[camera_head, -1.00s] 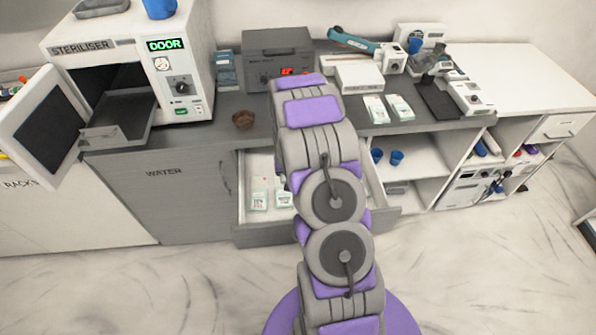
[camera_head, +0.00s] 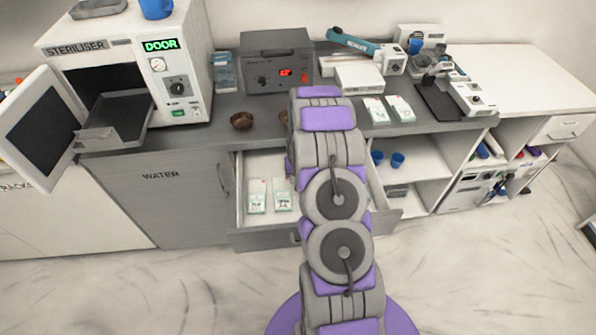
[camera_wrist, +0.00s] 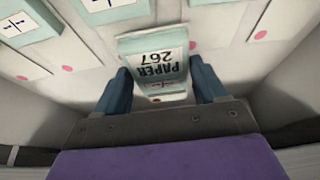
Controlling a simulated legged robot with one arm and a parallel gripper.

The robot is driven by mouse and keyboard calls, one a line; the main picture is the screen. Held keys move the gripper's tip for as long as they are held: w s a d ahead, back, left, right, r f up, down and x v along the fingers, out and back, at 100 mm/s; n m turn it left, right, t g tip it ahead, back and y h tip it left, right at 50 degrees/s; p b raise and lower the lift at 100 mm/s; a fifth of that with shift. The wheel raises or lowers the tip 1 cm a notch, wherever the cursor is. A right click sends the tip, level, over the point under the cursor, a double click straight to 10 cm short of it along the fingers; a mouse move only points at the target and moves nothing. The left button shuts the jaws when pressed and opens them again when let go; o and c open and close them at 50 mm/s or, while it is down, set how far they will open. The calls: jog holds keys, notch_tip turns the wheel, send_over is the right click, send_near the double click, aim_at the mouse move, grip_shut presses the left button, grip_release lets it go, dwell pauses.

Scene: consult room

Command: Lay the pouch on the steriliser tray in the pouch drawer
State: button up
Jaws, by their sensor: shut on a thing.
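The steriliser tray (camera_head: 122,116) juts from the open steriliser and looks bare in the head view. The pouch drawer (camera_head: 262,232) is pulled out below the counter, with pouches (camera_head: 257,196) lying in it. In the wrist view my gripper (camera_wrist: 160,78) is shut on a pouch (camera_wrist: 155,50) with a green edge and upside-down print reading PAPER 267. The pouch is between the fingers, over the white drawer floor (camera_wrist: 225,30). Whether it touches the floor I cannot tell. Other pouches (camera_wrist: 25,20) lie at upper left. In the head view my arm hides the gripper and part of the drawer.
The steriliser door (camera_head: 40,128) hangs open at left. Brown bowls (camera_head: 241,121) stand on the counter near a grey box with a red display (camera_head: 277,62). Two more pouches (camera_head: 388,108) lie on the counter right of my arm. Drawer walls flank the gripper.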

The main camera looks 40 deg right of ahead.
jog(key=shift+a+f, duration=0.35)
jog(key=shift+f, duration=0.15)
jog(key=o, duration=1.1)
jog(key=shift+d, duration=0.2)
